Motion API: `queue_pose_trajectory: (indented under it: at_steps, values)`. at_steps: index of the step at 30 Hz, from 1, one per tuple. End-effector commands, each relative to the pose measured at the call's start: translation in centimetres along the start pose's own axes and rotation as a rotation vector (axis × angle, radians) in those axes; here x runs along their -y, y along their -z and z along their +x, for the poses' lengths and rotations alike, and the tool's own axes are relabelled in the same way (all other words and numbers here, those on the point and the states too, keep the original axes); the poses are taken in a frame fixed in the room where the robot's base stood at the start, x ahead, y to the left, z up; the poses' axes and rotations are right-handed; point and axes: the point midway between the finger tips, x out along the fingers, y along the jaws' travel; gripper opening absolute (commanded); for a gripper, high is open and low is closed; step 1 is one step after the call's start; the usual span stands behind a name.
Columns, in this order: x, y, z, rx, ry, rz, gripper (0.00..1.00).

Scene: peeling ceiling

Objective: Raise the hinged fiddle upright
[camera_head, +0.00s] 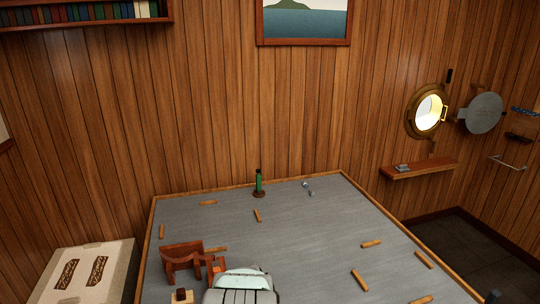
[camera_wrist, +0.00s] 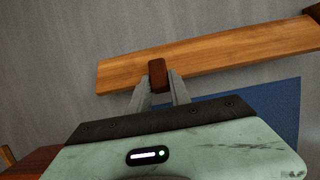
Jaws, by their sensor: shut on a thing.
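A light brown wooden board (camera_wrist: 225,52), which looks like the fiddle, crosses the upper middle of the wrist view at a slant. A small dark brown tab (camera_wrist: 157,70) stands out at its near edge. My gripper (camera_wrist: 158,88) is shut on this tab, with one grey finger on each side. I cannot tell the board's tilt or see its hinge. In the head view my gripper's pale body shows at the bottom, and its fingertips are hidden. Which wooden piece there is the held one is unclear.
A reddish wooden rack (camera_head: 182,258) stands left of my gripper on the grey tabletop (camera_head: 300,240). Several short wooden bars lie scattered there. A green bottle (camera_head: 259,184) stands at the back. A blue patch (camera_wrist: 285,100) lies below the board.

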Motion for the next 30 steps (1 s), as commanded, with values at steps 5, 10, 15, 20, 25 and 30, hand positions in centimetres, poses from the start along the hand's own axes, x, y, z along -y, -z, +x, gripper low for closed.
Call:
queue_pose_trajectory:
  at_steps: [5,10,15,20,25,30]
  values:
    - [0.1,-0.5,0.3,0.003,0.000,0.003,0.18]
    - [0.1,-1.4,0.2,0.003,-0.001,0.004,0.18]
    - [0.1,-2.7,0.0,0.004,-0.002,0.005,0.18]
    - [0.1,-2.9,0.1,0.003,-0.001,0.003,0.32]
    - [0.3,-2.6,0.2,0.000,0.004,0.002,0.43]
    - [0.5,-2.5,0.3,-0.001,0.008,0.002,0.57]
